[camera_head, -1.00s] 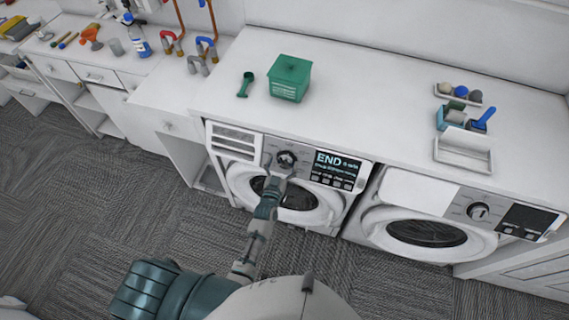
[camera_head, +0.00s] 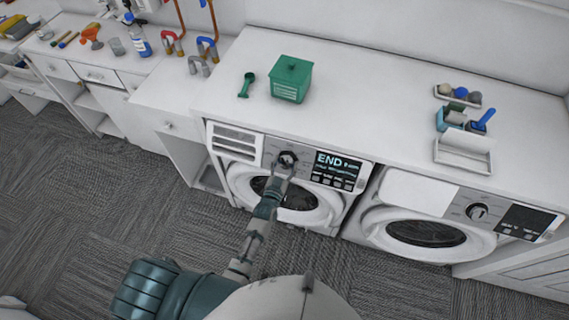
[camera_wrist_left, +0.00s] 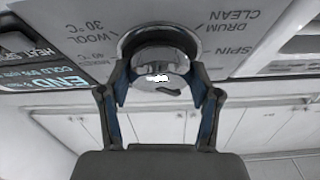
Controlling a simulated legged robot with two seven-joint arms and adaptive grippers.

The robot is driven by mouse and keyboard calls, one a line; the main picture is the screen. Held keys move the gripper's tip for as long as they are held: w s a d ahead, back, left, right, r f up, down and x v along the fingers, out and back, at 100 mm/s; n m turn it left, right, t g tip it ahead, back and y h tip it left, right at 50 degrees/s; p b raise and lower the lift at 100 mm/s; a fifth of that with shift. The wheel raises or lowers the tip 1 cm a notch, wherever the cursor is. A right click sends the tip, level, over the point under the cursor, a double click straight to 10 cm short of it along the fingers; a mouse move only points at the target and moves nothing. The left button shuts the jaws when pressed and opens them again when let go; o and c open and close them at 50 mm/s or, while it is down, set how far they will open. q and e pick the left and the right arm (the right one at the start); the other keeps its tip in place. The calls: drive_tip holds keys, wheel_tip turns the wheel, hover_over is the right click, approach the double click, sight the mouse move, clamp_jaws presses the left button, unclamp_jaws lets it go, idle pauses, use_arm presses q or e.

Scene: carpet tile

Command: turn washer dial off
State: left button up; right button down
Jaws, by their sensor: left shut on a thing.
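Printed labels such as WOOL, SPIN and DRUM CLEAN ring the dial there. My right gripper is not in view.
A second washer (camera_head: 425,232) with a dark screen stands to the right. On the counter (camera_head: 370,105) above are a green box (camera_head: 291,79), a green scoop (camera_head: 246,85) and a white tray (camera_head: 463,151). Open carpet floor (camera_head: 70,210) lies in front.

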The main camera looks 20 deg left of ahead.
use_arm(q)
drive_tip(key=shift+m+h, duration=0.3)
drive_tip(key=shift+m, duration=0.3)
drive_tip(key=shift+m+h+p, duration=0.4)
drive_tip(key=shift+m+p, duration=0.1)
drive_tip(key=shift+m, duration=0.6)
drive_tip(key=shift+m+g+h+p, duration=0.4)
drive_tip(key=shift+m+h, duration=0.2)
drive_tip(key=shift+m, duration=0.4)
drive_tip(key=shift+a+m+g+h+p, duration=0.1)
drive_tip(key=shift+m+g+h+p, duration=0.25)
drive_tip(key=shift+m, duration=0.55)
drive_tip(key=shift+a+m+g+h+p, duration=0.2)
drive_tip(key=shift+m+h, duration=0.25)
drive_tip(key=shift+m, duration=0.45)
drive_tip(key=shift+d+f+m, duration=0.1)
drive_tip(key=shift+d+m, duration=0.1)
drive_tip(key=shift+m, duration=0.3)
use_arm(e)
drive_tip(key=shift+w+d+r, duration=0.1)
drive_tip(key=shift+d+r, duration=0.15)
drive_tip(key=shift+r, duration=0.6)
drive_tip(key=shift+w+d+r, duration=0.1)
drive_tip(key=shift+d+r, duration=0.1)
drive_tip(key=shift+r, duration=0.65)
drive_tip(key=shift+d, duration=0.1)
